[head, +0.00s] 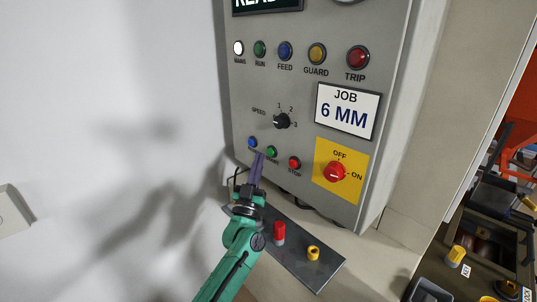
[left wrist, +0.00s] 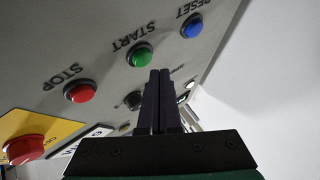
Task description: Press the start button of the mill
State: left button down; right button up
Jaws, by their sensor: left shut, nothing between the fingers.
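The green start button (head: 271,152) is on the lower part of the grey control panel (head: 300,88), between the blue reset button (head: 252,142) and the red stop button (head: 294,163). In the left wrist view the start button (left wrist: 139,54) shows with its START label, just beyond and left of the fingertips. My left gripper (head: 258,157) is shut and empty, its dark fingers pointing up at the panel between the blue and green buttons. It also shows in the left wrist view (left wrist: 159,75). I cannot tell whether the fingertips touch the panel. My right gripper is not in view.
A red rotary switch (head: 334,173) on a yellow plate and a black speed knob (head: 282,121) are on the panel. Below it, a dark shelf (head: 312,270) holds a red item (head: 279,232) and a yellow item (head: 313,253). A white wall is at left.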

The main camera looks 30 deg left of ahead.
pick_arm(q)
jog(key=shift+w+d, duration=0.15)
jog(key=shift+w, duration=0.3)
